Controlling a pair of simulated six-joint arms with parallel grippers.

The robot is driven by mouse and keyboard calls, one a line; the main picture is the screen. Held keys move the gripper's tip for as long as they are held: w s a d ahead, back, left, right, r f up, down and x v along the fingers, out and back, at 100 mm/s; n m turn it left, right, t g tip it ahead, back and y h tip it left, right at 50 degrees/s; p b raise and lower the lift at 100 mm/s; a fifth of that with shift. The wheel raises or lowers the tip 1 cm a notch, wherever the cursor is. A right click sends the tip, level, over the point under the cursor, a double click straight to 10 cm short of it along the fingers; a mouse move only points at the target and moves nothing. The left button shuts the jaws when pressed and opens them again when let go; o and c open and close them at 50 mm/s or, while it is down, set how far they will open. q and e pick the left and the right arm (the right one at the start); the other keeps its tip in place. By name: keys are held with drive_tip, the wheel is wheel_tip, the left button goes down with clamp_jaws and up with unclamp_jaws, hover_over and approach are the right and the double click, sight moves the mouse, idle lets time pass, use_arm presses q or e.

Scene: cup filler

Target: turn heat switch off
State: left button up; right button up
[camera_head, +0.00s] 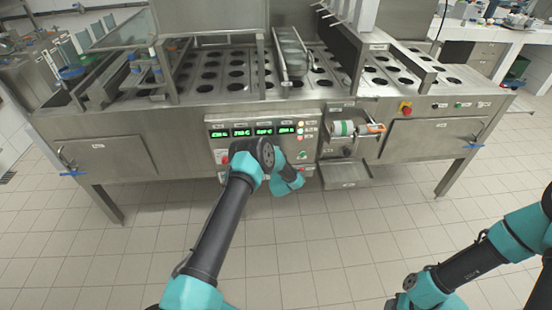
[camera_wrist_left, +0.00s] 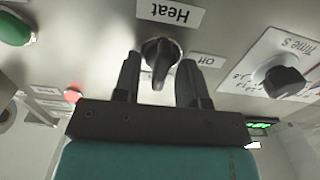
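The black heat switch (camera_wrist_left: 160,62) is a rotary knob on the metal panel, under an upside-down "Heat" label (camera_wrist_left: 170,12) in the left wrist view. Its grip runs nearly up and down in that picture. An "Off" label (camera_wrist_left: 207,60) sits to its right. My left gripper (camera_wrist_left: 159,72) is open, with one finger on each side of the knob. Gaps show between the fingers and the knob. In the head view my left arm (camera_head: 235,200) hides the switch and the gripper. My right arm (camera_head: 470,265) is at the lower right, its gripper not visible.
Beside the switch are a "Time S" knob (camera_wrist_left: 284,80), a green button (camera_wrist_left: 14,28) and a red light (camera_wrist_left: 72,95). The head view shows green displays (camera_head: 240,132) on the panel and a red emergency button (camera_head: 405,107). The tiled floor in front is clear.

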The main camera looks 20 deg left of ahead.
use_arm(q)
clamp_jaws()
idle(0.4)
drive_tip(key=shift+n, duration=0.3)
drive_tip(key=shift+s+a+f+n, duration=0.1)
drive_tip(key=shift+f+n, duration=0.05)
drive_tip(key=shift+n, duration=4.2)
drive_tip(key=shift+a+f+n, duration=0.1)
drive_tip(key=shift+n, duration=4.25)
